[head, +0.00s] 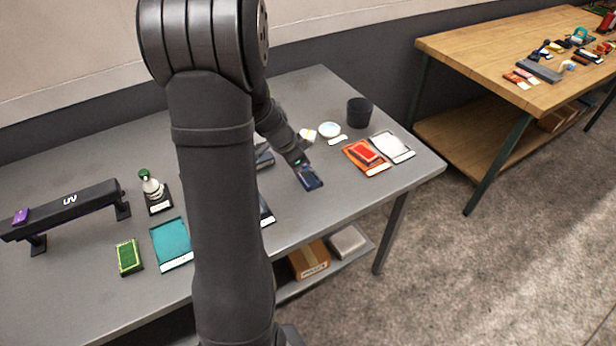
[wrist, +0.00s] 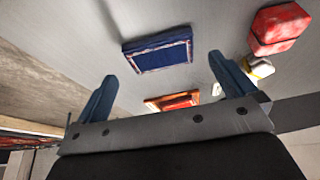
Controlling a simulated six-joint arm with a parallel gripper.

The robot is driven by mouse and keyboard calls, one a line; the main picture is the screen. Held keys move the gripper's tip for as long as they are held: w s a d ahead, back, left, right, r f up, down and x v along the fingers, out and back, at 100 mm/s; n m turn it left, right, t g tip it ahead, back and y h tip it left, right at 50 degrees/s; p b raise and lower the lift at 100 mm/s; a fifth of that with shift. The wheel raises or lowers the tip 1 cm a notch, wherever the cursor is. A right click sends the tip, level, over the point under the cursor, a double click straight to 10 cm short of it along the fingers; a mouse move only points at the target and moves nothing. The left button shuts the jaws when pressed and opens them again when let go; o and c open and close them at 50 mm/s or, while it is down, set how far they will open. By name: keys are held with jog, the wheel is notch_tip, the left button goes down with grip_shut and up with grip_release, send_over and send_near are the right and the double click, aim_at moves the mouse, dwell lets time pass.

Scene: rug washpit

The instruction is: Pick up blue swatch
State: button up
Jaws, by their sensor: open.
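The blue swatch (wrist: 158,57) is a dark blue rectangle with a lighter stitched-looking border. It lies flat on the grey table in the wrist view, ahead of my fingertips and roughly between them. In the head view, a dark blue piece (head: 310,179) that appears to be this swatch lies just below my gripper (head: 301,163). In the wrist view my gripper (wrist: 165,82) is open, with its two blue fingers wide apart and nothing between them. The fingers look clear of the swatch; the exact gap is hard to judge.
My arm hides the table's middle.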

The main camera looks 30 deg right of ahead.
jog(key=shift+x, duration=1.75)
jog(key=shift+a, duration=0.15)
jog(key=c, duration=0.9)
jog(key=shift+r, duration=0.1)
notch_tip(320, 180, up, 4)
jog(key=shift+r, duration=0.15)
jog(key=s+d+r, duration=0.4)
jog(key=s+r, duration=0.2)
jog(key=s, duration=0.4)
jog(key=w+d+f, duration=0.1)
jog(key=w+d, duration=0.2)
jog(key=d, duration=0.5)
jog(key=w+d+f+n, duration=0.1)
jog(key=w+d, duration=0.2)
jog(key=d, duration=0.6)
jog(key=w+d+f+n+t, duration=0.1)
jog(key=w+d, duration=0.2)
jog(key=d, duration=0.6)
jog(key=shift+d+f, duration=0.15)
jog(key=shift+f, duration=0.2)
